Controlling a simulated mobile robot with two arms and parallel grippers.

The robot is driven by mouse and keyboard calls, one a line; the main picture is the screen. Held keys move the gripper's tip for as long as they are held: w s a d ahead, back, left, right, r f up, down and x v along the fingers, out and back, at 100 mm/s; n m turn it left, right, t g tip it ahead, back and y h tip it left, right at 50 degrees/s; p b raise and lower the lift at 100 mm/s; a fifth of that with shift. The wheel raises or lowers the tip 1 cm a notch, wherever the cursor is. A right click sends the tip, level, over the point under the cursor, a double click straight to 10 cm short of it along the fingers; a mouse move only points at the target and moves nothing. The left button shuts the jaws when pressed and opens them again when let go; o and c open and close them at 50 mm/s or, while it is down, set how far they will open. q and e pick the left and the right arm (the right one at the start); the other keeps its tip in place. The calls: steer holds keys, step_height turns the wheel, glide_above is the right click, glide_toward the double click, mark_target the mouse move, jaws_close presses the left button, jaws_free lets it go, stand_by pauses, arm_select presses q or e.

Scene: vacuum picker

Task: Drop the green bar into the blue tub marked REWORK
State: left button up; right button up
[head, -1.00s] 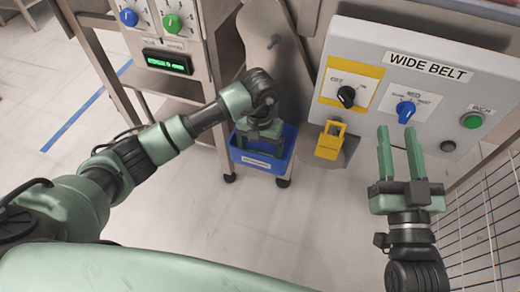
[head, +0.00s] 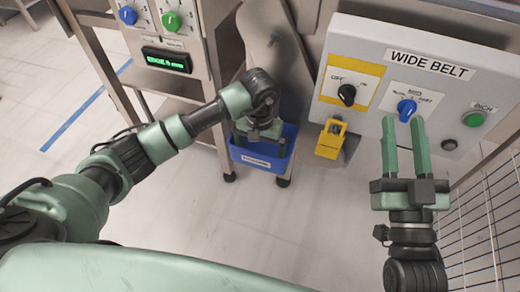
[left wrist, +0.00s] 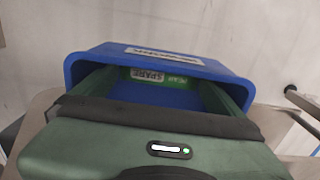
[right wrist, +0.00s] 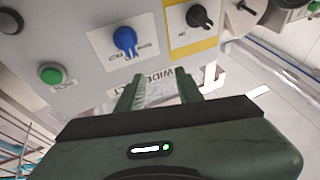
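The blue tub (head: 258,160) hangs low in front of the metal stand, with a white label on its front too small to read in the head view. The left wrist view looks into this tub (left wrist: 215,68); its label is upside down and hard to read. A green bar (left wrist: 178,80) with a white SPARE label lies inside against the tub's label-side wall. My left gripper (head: 262,138) is at the tub's mouth, its fingers spread along both inner sides, with nothing between them. My right gripper (head: 403,125) is open and empty before the WIDE BELT panel.
The WIDE BELT panel (head: 368,115) carries a black knob, a blue knob (head: 406,108) and a green button (head: 473,119). A yellow block (head: 331,140) hangs below it. A wire rack (head: 480,240) stands at the right. Open floor (head: 230,225) lies in front of the tub.

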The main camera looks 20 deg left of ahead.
arm_select(q)
steer(key=shift+r, duration=0.1)
step_height(320, 180, up, 4)
steer(key=shift+p, duration=1.1)
step_height(320, 180, up, 9)
steer(key=p, duration=0.2)
arm_select(e)
steer(key=s+d+f+g+h, duration=0.2)
steer(key=f+g, duration=0.3)
steer(key=f, duration=0.4)
steer(key=s+d+f+g+h, duration=0.1)
steer(key=s+f+g, duration=0.1)
steer(key=f+g, duration=0.3)
step_height(320, 180, down, 4)
steer(key=shift+d+r+g+h, duration=0.1)
steer(key=shift+d+g+h, duration=0.25)
steer(key=shift+g+h, duration=0.05)
steer(key=shift+s, duration=0.15)
